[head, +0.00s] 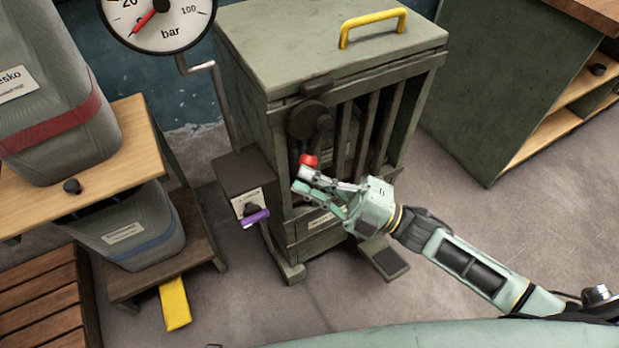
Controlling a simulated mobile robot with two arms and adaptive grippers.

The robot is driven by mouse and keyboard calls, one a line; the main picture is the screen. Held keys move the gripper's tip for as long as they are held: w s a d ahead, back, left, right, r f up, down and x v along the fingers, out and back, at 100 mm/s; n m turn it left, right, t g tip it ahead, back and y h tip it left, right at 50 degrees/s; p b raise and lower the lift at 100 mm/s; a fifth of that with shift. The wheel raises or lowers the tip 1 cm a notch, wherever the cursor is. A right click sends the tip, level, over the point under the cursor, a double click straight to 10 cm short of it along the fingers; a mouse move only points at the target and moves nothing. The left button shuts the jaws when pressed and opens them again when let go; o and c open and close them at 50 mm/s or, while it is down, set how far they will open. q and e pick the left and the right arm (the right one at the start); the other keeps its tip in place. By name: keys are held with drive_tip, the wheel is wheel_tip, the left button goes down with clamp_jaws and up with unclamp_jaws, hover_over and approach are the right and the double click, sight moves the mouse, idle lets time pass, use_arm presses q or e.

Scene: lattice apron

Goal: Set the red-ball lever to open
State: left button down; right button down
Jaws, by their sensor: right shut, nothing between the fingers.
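The red-ball lever (309,160) is on the front of a grey-green slatted cabinet (341,60). Its dark arm hangs down from a round dark hub (310,121), with the red ball at the lower end. My right gripper (299,180) is just below the red ball, its fingertips pointing left. It is shut with nothing between the fingers. The upper finger is very close to the ball; I cannot tell whether they touch. Any marking for the lever's open position is not readable. My left gripper is not in view.
A dark box with a purple-handled knob (255,218) sits left of the cabinet's front. A pressure gauge (158,20) stands upper left on a bent pipe. A shelf with grey bins (125,228) is at left. A pedal (383,258) lies below my right gripper.

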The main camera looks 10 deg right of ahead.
drive_tip(key=shift+d, duration=0.1)
